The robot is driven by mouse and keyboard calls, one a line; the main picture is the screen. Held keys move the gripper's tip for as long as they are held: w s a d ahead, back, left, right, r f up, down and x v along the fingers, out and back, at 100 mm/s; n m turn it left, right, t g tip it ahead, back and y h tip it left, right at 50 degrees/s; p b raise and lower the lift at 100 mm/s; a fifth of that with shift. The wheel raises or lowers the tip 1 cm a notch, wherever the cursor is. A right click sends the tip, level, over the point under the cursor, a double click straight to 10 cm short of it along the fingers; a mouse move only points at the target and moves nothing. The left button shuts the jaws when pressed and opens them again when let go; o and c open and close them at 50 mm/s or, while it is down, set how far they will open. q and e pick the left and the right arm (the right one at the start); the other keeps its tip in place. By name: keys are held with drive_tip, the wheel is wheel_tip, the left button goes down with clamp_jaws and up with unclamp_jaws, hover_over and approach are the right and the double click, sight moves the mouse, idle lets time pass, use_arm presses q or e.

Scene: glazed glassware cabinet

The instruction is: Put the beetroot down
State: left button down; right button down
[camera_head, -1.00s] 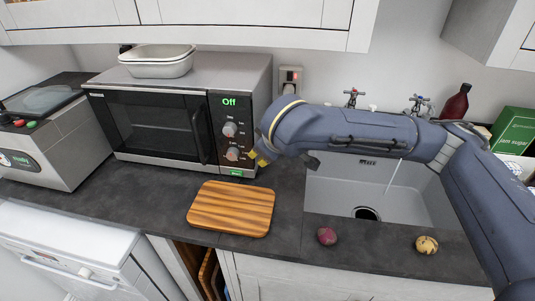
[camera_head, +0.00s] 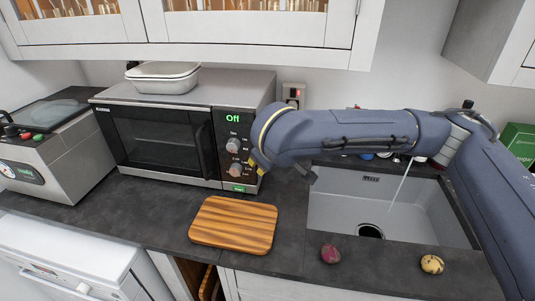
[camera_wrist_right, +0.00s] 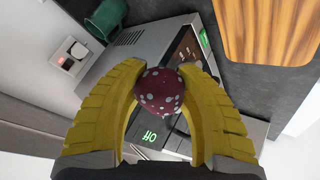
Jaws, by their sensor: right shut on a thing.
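My right gripper (camera_head: 256,166) reaches in from the right, in front of the microwave's control panel. In the right wrist view its yellow fingers (camera_wrist_right: 160,95) are shut on a round, dark red beetroot with pale spots (camera_wrist_right: 159,91). The held beetroot is hidden in the head view by the gripper and arm. It is above the counter, with the wooden board (camera_head: 233,224) below and in front of the gripper; the board also shows in the wrist view (camera_wrist_right: 265,25). My left gripper is not in view.
A microwave (camera_head: 160,140) stands behind the board, with a pale dish (camera_head: 163,78) on top. A sink (camera_head: 335,205) is at the right. A dark reddish vegetable (camera_head: 331,253) and a yellowish one (camera_head: 432,264) lie on the counter's front strip. The board is bare.

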drive_tip(key=s+d+f+n+g+y, duration=0.1)
drive_tip(key=d+f+n+g+y, duration=0.1)
drive_tip(key=n, duration=0.5)
drive_tip(key=s+d+f+n+g+y, duration=0.2)
drive_tip(key=f+n+g+y, duration=0.3)
drive_tip(key=f+n, duration=0.3)
drive_tip(key=shift+s+d+f+g+y, duration=0.15)
drive_tip(key=shift+d+f+g+y, duration=0.2)
drive_tip(key=shift+f+g, duration=0.25)
idle(0.3)
drive_tip(key=shift+n, duration=0.3)
drive_tip(key=shift+r, duration=0.2)
drive_tip(key=shift+a+r+m+t, duration=0.2)
drive_tip(key=shift+r+m+t, duration=0.15)
drive_tip(key=shift+m+t, duration=0.25)
drive_tip(key=shift+w+r+m, duration=0.1)
drive_tip(key=shift+w+m, duration=0.1)
drive_tip(key=shift+m, duration=0.1)
idle(0.8)
